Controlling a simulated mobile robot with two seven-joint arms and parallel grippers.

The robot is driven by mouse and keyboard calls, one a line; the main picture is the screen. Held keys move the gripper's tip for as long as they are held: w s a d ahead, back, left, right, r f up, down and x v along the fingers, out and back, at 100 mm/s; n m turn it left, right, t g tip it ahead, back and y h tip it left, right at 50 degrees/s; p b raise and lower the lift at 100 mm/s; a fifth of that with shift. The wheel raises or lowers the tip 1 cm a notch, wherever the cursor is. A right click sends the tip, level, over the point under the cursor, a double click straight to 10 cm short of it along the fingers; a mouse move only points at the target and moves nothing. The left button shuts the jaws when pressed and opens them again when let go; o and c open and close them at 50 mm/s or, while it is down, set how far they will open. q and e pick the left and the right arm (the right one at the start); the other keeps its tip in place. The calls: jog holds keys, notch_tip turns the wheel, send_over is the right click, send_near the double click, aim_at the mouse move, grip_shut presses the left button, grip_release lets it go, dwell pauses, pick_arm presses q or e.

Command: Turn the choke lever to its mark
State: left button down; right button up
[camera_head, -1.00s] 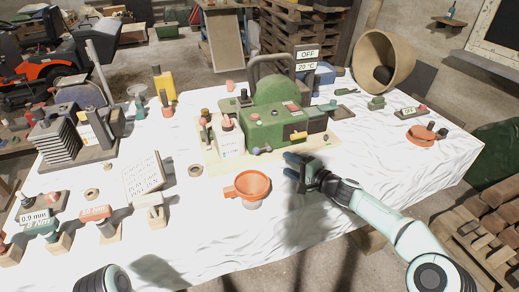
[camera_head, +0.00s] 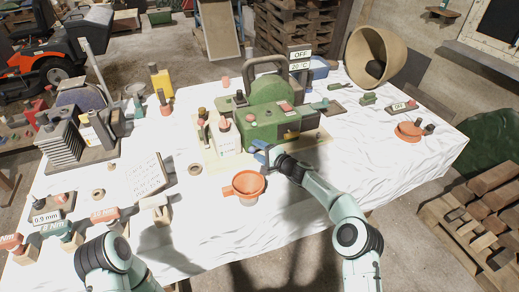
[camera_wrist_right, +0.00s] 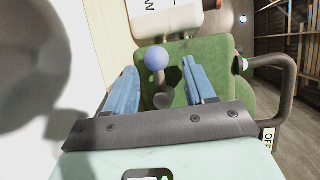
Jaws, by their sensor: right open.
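The green machine (camera_head: 268,125) stands on a pale board on the white-covered table. In the right wrist view, a small lever with a round blue-grey knob (camera_wrist_right: 155,59) stands out from its green side (camera_wrist_right: 195,48); I take it for the choke lever. My right gripper (camera_head: 260,153) is at the machine's near side, its blue fingers apart. In the right wrist view, the knob shows between the open fingers (camera_wrist_right: 162,78), with no clear contact. In the head view, the gripper covers the lever, and its mark cannot be made out. Only links of my left arm show at the lower left.
An orange funnel (camera_head: 247,185) stands just in front of my right gripper. A white canister (camera_head: 224,138) stands at the machine's left end. A dark handle (camera_head: 265,65) arches over the machine. Bare cloth lies to the right, before the orange dish (camera_head: 409,130).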

pick_arm(q)
jog(key=shift+s, duration=0.1)
pick_arm(e)
jog(key=shift+s, duration=0.1)
grip_shut()
jog(key=shift+d, duration=0.1)
jog(key=m, duration=0.1)
jog(key=m+y, duration=0.1)
jog(key=m, duration=0.1)
jog(key=shift+d+r+t, duration=0.15)
jog(key=shift+r+t, duration=0.1)
jog(key=shift+t, duration=0.15)
pick_arm(q)
jog(key=shift+s+f+b, duration=0.4)
jog(key=shift+f, duration=0.1)
pick_arm(e)
jog(key=shift+d+r+m+t+y, duration=0.1)
jog(key=shift+r+m+t+y, duration=0.2)
jog(key=shift+m, duration=0.45)
jog(key=shift+d+r+m+t+y, duration=0.1)
jog(key=shift+m+t+y, duration=0.1)
jog(key=shift+m+y, duration=0.4)
jog(key=shift+m, duration=0.25)
grip_release()
